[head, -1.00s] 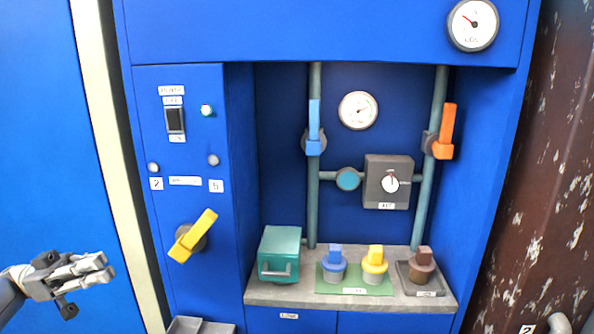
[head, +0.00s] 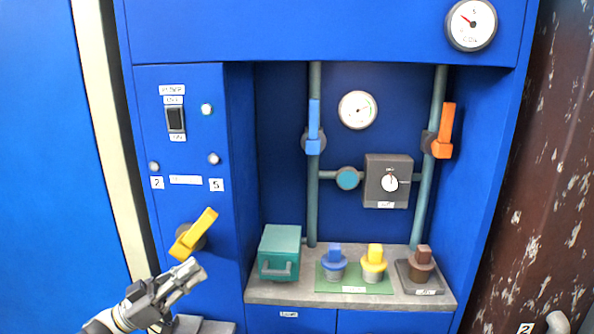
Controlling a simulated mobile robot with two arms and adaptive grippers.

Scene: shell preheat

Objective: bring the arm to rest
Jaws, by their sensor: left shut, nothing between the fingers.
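My left gripper (head: 190,276) is in the lower left of the head view, pointing up and to the right. Its fingers are shut and hold nothing. It shows just below the yellow rotary handle (head: 194,235) on the blue left panel; whether the two touch I cannot tell, but the handle is not between the fingers. My right gripper is not in view.
A grey tray edge (head: 216,327) lies below the gripper. In the alcove, a shelf (head: 300,293) bears a teal box (head: 280,252), blue (head: 334,262), yellow (head: 374,262) and brown (head: 422,265) plugs. Blue (head: 314,130) and orange (head: 445,130) valve levers stand upright.

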